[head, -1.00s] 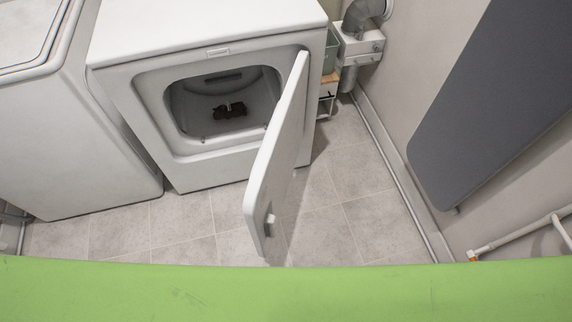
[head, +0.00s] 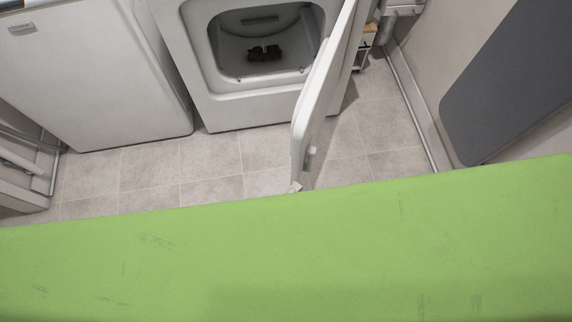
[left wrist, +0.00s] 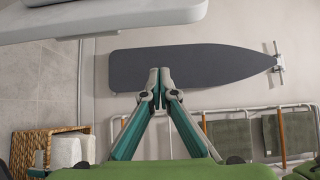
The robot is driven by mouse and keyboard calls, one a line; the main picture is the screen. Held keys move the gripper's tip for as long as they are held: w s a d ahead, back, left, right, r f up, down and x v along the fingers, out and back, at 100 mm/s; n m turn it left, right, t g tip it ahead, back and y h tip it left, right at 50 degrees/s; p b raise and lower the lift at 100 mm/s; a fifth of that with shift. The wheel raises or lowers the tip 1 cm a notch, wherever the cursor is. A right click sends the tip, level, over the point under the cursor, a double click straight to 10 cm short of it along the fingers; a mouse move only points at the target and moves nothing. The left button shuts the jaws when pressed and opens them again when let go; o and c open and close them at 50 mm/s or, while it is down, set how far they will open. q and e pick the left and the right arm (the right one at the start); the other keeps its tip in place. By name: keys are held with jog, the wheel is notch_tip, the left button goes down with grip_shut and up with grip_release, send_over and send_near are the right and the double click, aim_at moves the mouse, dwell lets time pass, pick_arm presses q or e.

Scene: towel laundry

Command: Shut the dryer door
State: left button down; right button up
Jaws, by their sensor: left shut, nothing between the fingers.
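The white dryer (head: 262,95) stands at the top middle of the head view, with its drum opening uncovered. Its door (head: 318,95) stands wide open at the right of the opening, seen nearly edge-on, with a small handle (head: 311,150) low on it. My left gripper shows clearly only in the left wrist view (left wrist: 159,72); its teal fingers meet at the tips and hold nothing. A white slab that looks like the door (left wrist: 110,24) lies above the fingers there, apart from them. My right gripper is not in view.
Something dark brown (head: 264,53) lies in the drum. A white appliance (head: 95,85) stands left of the dryer. A grey ironing board (head: 515,85) hangs on the right wall. A wicker basket (left wrist: 30,150) and a towel rack (left wrist: 258,108) show in the left wrist view. Tiled floor is clear before the dryer.

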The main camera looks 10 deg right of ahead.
pick_arm(q)
jog(key=w+d+b, duration=0.1)
jog(key=w+d, duration=0.3)
jog(key=w, duration=0.4)
jog(key=shift+w, duration=0.35)
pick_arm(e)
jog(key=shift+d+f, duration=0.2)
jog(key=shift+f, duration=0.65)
pick_arm(q)
jog(key=shift+a, duration=0.15)
